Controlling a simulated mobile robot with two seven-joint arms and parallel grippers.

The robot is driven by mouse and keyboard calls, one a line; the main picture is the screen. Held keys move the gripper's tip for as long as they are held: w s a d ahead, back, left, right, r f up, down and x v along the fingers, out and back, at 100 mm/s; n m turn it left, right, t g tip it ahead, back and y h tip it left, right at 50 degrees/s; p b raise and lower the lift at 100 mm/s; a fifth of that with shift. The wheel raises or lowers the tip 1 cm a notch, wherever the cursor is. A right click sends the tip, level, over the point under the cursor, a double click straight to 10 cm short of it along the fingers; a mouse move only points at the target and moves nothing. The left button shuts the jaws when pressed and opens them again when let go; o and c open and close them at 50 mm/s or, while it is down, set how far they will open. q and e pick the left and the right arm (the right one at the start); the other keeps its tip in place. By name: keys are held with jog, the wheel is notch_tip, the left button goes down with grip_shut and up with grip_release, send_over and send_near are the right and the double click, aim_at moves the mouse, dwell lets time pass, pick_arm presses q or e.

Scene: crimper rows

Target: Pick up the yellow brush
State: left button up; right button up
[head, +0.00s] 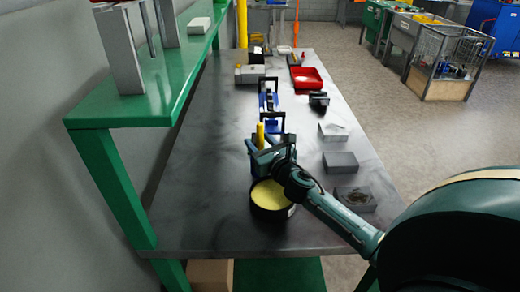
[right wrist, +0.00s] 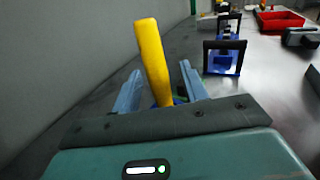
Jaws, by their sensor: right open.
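The yellow brush (head: 261,135) shows as an upright yellow handle above the grey table. Its lower part is hidden by my right gripper. In the right wrist view the brush handle (right wrist: 152,55) stands between the two fingers, leaning slightly. My right gripper (head: 263,150) is open, with a finger on either side of the handle; it also shows in the right wrist view (right wrist: 160,80). Whether a finger touches the handle I cannot tell. My left gripper is not in view.
A round black container with yellow inside (head: 268,195) sits just in front of my right gripper. Blue pieces with dark frames (head: 271,123) stand behind it. Grey blocks (head: 341,161) line the right side; a red tray (head: 307,78) is farther back. A green shelf (head: 170,85) overhangs the left.

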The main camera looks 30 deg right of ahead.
grip_shut()
dwell(0.4)
